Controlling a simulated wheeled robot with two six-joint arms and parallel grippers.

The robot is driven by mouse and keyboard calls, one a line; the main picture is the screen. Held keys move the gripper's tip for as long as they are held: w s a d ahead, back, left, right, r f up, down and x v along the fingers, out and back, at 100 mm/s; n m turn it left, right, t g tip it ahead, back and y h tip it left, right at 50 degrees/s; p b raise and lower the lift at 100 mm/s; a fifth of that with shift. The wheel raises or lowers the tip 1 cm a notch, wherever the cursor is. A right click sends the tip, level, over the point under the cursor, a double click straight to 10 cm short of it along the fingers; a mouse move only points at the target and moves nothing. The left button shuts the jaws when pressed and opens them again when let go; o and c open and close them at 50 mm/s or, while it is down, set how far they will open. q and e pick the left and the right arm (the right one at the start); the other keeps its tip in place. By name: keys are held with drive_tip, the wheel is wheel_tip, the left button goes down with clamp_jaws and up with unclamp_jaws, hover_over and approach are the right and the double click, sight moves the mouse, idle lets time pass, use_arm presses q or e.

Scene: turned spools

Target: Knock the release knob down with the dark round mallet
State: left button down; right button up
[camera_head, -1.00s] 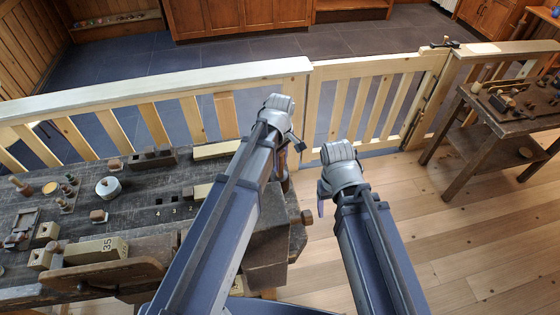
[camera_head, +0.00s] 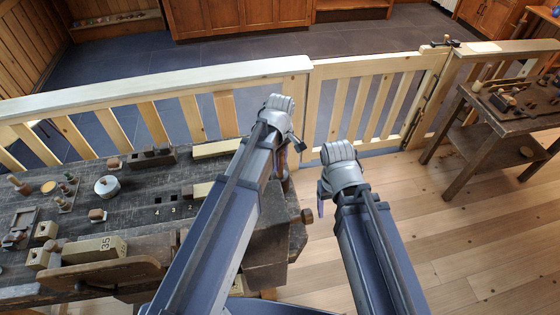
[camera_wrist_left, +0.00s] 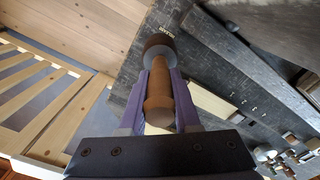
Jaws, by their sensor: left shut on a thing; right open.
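The mallet (camera_wrist_left: 160,95) shows in the left wrist view, with a brown turned handle and a dark round head (camera_wrist_left: 158,46) at its far end. My left gripper (camera_wrist_left: 160,80) is shut on the handle, a purple finger on each side. In the head view my left wrist is beside the right end of the workbench, and its fingers are mostly hidden. My right gripper (camera_head: 321,200) is open, to the right of the bench and short of the gate. A dark latch with a small knob (camera_head: 447,41) sits on top of the gate post, far from both grippers; I cannot tell whether this is the release knob.
The dark workbench (camera_head: 130,210) at the left carries blocks, a round tin (camera_head: 107,186) and small tools. A pale wooden railing and gate (camera_head: 365,105) cross ahead. A dark side table (camera_head: 485,115) stands at the right. The wooden floor (camera_head: 470,225) between is clear.

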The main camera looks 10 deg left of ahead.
use_arm(q)
wheel_tip(320, 180, up, 4)
drive_tip(key=p, duration=0.3)
drive_tip(key=shift+f, duration=0.3)
wheel_tip(320, 180, down, 5)
drive_tip(key=b, duration=0.4)
drive_tip(key=shift+r, duration=0.2)
drive_tip(key=shift+r+p, duration=1.55)
drive_tip(key=shift+r, duration=0.25)
wheel_tip(320, 180, up, 6)
drive_tip(key=p, duration=0.6)
